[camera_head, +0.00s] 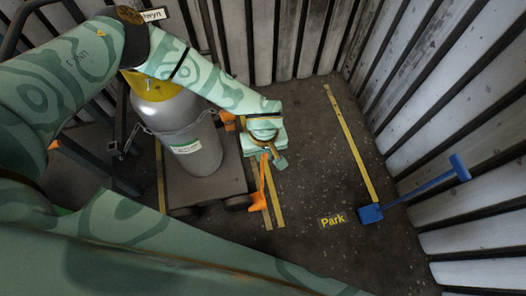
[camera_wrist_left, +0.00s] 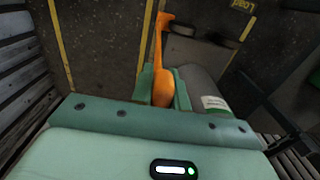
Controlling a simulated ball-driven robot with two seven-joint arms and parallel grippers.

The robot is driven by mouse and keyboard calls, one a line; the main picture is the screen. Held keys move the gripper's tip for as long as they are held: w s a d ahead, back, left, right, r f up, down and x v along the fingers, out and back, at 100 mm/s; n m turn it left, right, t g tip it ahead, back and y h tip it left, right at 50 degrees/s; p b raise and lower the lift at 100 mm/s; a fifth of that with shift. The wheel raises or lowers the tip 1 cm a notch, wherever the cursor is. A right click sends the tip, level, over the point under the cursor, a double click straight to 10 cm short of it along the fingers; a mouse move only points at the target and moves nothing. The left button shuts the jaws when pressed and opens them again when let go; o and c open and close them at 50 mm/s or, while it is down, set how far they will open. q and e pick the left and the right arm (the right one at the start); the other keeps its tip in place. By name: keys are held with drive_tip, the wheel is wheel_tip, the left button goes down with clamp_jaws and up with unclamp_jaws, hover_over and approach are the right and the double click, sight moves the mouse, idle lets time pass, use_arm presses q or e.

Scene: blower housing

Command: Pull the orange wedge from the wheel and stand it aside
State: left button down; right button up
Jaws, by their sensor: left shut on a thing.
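The orange wedge (camera_head: 258,202) has a long upright handle (camera_head: 263,170), and its foot is on the floor beside the cart's front right wheel (camera_head: 237,203). I cannot tell whether the foot touches the wheel. My left gripper (camera_head: 269,159) is shut on the upper handle, hiding its top. In the left wrist view the orange handle (camera_wrist_left: 162,88) stands between the two fingers of the left gripper (camera_wrist_left: 161,91), with the foot at the far end near a dark wheel (camera_wrist_left: 184,30). My right gripper is not in view.
The cart (camera_head: 205,185) carries a grey gas cylinder (camera_head: 195,140). Another orange piece (camera_head: 228,120) shows behind the cylinder. A blue long-handled piece (camera_head: 371,214) rests at the right by the ribbed wall.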

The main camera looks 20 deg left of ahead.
use_arm(q)
drive_tip(key=w+d+r, duration=0.1)
drive_tip(key=r, duration=0.1)
drive_tip(key=w+d+r+p, duration=0.1)
drive_tip(key=d, duration=0.1)
drive_tip(key=shift+w+d+r, duration=0.2)
drive_tip(key=shift+d+r, duration=0.1)
drive_tip(key=shift+r, duration=0.1)
idle(0.5)
drive_tip(key=shift+w, duration=0.1)
